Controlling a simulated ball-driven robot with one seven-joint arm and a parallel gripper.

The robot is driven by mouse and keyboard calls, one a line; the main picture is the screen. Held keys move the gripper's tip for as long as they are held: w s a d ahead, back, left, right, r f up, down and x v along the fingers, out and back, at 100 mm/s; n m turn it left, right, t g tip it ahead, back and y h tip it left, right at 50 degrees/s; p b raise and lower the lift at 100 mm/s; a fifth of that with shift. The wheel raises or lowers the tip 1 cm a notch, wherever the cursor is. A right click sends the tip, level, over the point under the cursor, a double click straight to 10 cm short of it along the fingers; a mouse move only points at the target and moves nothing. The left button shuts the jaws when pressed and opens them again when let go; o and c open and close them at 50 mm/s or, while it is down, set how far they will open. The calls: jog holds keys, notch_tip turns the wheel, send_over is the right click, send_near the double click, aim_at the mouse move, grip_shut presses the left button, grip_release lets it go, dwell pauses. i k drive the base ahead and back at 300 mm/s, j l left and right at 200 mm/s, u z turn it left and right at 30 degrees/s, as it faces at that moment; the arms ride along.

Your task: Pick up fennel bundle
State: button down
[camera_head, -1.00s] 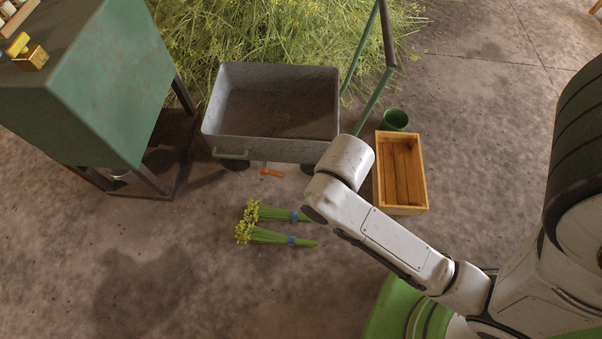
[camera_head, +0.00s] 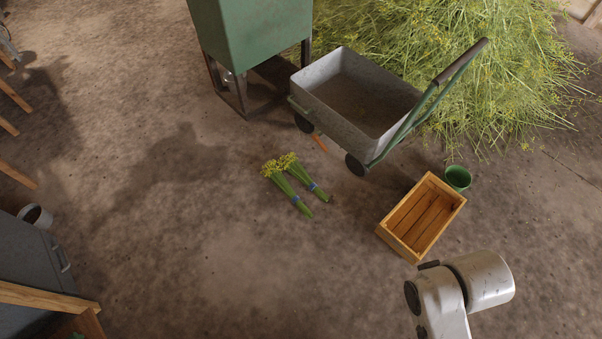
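Two fennel bundles lie side by side on the bare floor in the middle of the head view, each with yellow flower heads at the upper left and green stems tied with a blue band. One fennel bundle (camera_head: 288,189) is nearer to me on the left; the other fennel bundle (camera_head: 305,177) lies just right of it. The two are close together at the flower ends. My white arm shows at the lower right, well apart from both bundles. My gripper is not in view.
A wooden crate (camera_head: 383,231) and green bucket (camera_head: 458,178) are to the right. A green hopper (camera_head: 250,30) stands behind. Floor left of the bundles is clear.

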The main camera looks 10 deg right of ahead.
aim_at(305, 178)
jog(key=i+j+z, duration=0.15)
jog(key=i+j, duration=0.3)
jog(key=i, duration=0.45)
jog(key=i+j+z, duration=0.2)
jog(key=i+j, duration=0.4)
jog(key=i, duration=0.25)
jog(key=i+j+z, duration=0.15)
jog(key=i+j, duration=0.55)
jog(key=i, duration=0.1)
